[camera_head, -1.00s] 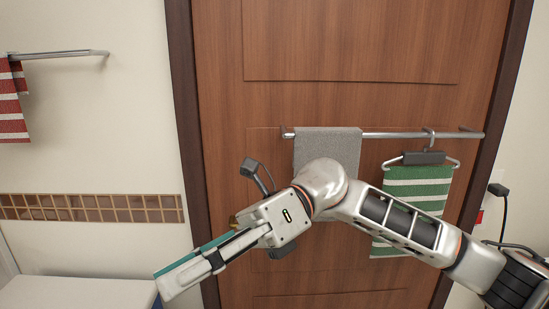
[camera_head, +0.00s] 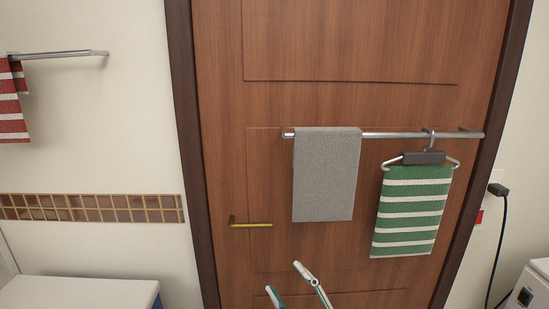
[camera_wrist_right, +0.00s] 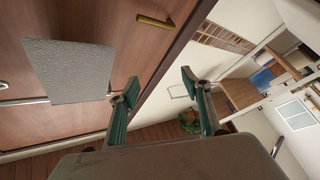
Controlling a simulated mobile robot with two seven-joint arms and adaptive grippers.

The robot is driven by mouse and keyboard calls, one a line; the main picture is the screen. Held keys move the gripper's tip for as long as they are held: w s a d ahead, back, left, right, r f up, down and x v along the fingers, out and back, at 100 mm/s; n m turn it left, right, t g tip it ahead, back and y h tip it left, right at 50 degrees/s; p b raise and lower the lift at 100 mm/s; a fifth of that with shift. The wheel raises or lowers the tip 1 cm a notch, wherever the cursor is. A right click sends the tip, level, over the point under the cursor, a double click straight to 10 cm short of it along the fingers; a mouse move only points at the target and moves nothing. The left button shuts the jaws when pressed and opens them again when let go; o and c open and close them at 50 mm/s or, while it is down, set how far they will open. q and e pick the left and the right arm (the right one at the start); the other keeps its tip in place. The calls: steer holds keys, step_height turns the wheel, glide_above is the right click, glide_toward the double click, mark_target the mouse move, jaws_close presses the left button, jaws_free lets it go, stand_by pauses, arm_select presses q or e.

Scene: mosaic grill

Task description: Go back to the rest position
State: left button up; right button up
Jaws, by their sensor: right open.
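My right gripper (camera_head: 293,286) shows at the bottom middle of the head view, in front of the lower part of the door. Its two fingers are apart and nothing is between them. In the right wrist view the open fingers (camera_wrist_right: 160,105) point up, with the door on the left and the room beyond on the right. Most of the right arm is out of the head view. My left gripper is in neither view.
A brown door (camera_head: 350,45) has a brass handle (camera_head: 251,225). Its metal rail (camera_head: 385,135) holds a grey towel (camera_head: 327,175) and a green striped towel (camera_head: 412,212) on a hanger. A red striped towel (camera_head: 12,105) hangs at left. A white surface (camera_head: 75,292) stands lower left.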

steer(key=s+d+f+m+g+h, duration=0.1)
steer(key=s+d+f+m+h, duration=0.25)
steer(key=f, duration=0.35)
steer(key=s+d+f+m+g+h, duration=0.1)
steer(key=s+d+f+m+h, duration=0.1)
steer(key=d+f, duration=0.35)
steer(key=s+d+f+m+g+h, duration=0.1)
steer(key=s+d+f+m+h, duration=0.1)
steer(key=f, duration=0.6)
steer(key=s+d+f+m+g+h, duration=0.3)
steer(key=s+d+f, duration=0.4)
steer(key=s+f, duration=0.5)
steer(key=shift+s+f+g, duration=0.3)
steer(key=shift+f+g, duration=0.05)
steer(key=shift+g, duration=0.05)
